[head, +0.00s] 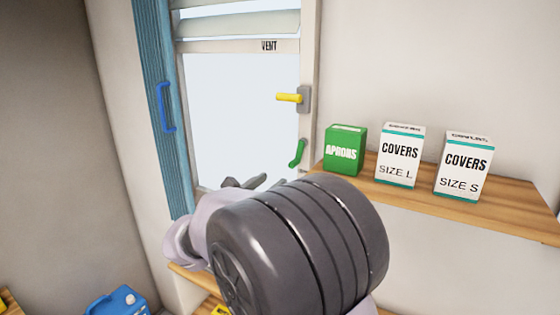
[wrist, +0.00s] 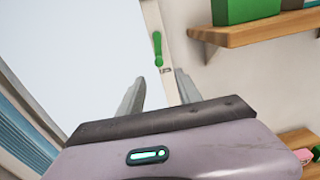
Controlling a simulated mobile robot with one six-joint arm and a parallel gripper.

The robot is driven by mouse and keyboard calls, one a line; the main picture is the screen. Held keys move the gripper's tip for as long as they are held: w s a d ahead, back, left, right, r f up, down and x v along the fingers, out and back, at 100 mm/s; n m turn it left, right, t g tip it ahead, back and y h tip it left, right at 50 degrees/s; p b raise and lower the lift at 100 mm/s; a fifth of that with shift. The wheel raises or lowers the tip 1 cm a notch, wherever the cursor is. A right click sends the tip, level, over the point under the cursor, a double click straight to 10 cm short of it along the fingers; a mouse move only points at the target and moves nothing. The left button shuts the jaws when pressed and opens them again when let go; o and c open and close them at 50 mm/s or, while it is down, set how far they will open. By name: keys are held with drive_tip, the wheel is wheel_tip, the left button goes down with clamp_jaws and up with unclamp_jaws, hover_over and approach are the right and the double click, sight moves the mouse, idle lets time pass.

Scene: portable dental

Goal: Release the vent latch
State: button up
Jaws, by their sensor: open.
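A window marked VENT (head: 269,46) has slats at its top. A yellow lever (head: 289,98) sticks out leftward, level, from a grey plate on the window's right frame. A green handle (head: 297,153) sits lower on the same frame, tilted; in the wrist view the green handle (wrist: 158,48) appears beyond my fingertips. A blue handle (head: 166,108) is on the blue left frame. The pictures do not label which one is the vent latch. My gripper (head: 246,182) is open and empty, in front of the lower window; its two fingers show in the wrist view (wrist: 160,95).
A wooden shelf (head: 515,222) right of the window holds a green APRONS box (head: 345,150) and two white COVERS boxes, size L (head: 399,157) and size S (head: 463,166). A blue container (head: 118,301) stands low at left.

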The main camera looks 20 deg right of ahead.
sight(291, 166)
drive_tip(key=p+x, duration=0.1)
drive_tip(key=x, duration=1.1)
drive_tip(key=shift+w, duration=0.15)
clamp_jaws()
